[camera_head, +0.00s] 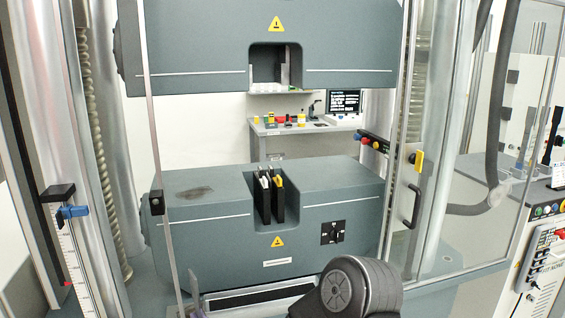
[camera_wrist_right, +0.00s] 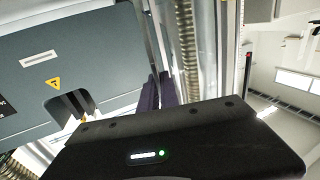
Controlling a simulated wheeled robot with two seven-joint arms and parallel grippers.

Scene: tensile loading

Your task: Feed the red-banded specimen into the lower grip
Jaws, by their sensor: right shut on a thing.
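The lower grip (camera_head: 270,197) is a pair of black jaws with white and yellow parts, set in a notch in the grey lower block. The wrist view shows this notch (camera_wrist_right: 72,106) upside down, at the left. My right gripper (camera_wrist_right: 158,92) shows there as two dark fingers close together beyond its black housing. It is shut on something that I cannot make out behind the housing. The head view shows only a dark joint of my arm at the bottom, not the fingertips. I cannot identify the red-banded specimen in either view. My left gripper is out of view.
The upper block (camera_head: 195,45) hangs above the lower block (camera_head: 200,205), with a clear gap between them. Steel columns and clear guard panels stand at both sides. A side table (camera_head: 307,126) with small coloured items is behind. A black dial (camera_head: 333,232) is on the lower block's front.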

